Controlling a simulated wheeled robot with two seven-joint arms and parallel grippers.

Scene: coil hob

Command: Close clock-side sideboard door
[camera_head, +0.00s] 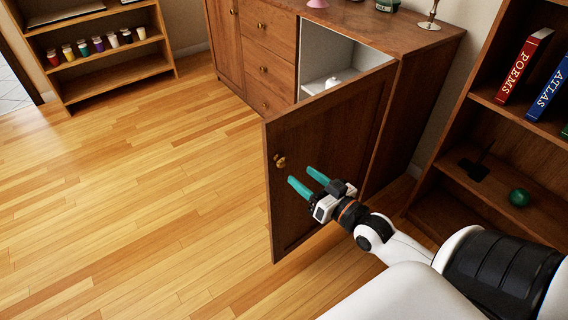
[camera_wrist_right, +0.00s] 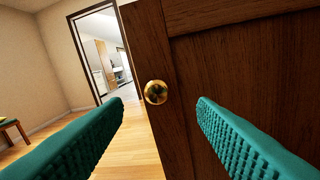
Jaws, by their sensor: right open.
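The sideboard (camera_head: 430,85) stands at the top middle of the head view. Its right-hand door (camera_head: 335,135) is swung wide open, with white shelves visible inside. A brass knob (camera_head: 280,162) sits near the door's free edge. My right gripper (camera_head: 300,178) is open and empty in front of the door's outer face, with teal fingers pointing toward the knob side. In the right wrist view the knob (camera_wrist_right: 156,92) lies between the two spread fingers, beyond their tips, and looks untouched. My left gripper is not in view. No clock shows in these frames.
A bookshelf (camera_head: 478,100) with books and a green ball (camera_head: 519,197) stands close on the right. A low shelf (camera_head: 115,75) with several small jars is at top left. A white item (camera_head: 333,82) sits inside the sideboard. The wooden floor (camera_head: 130,210) left of the door is clear.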

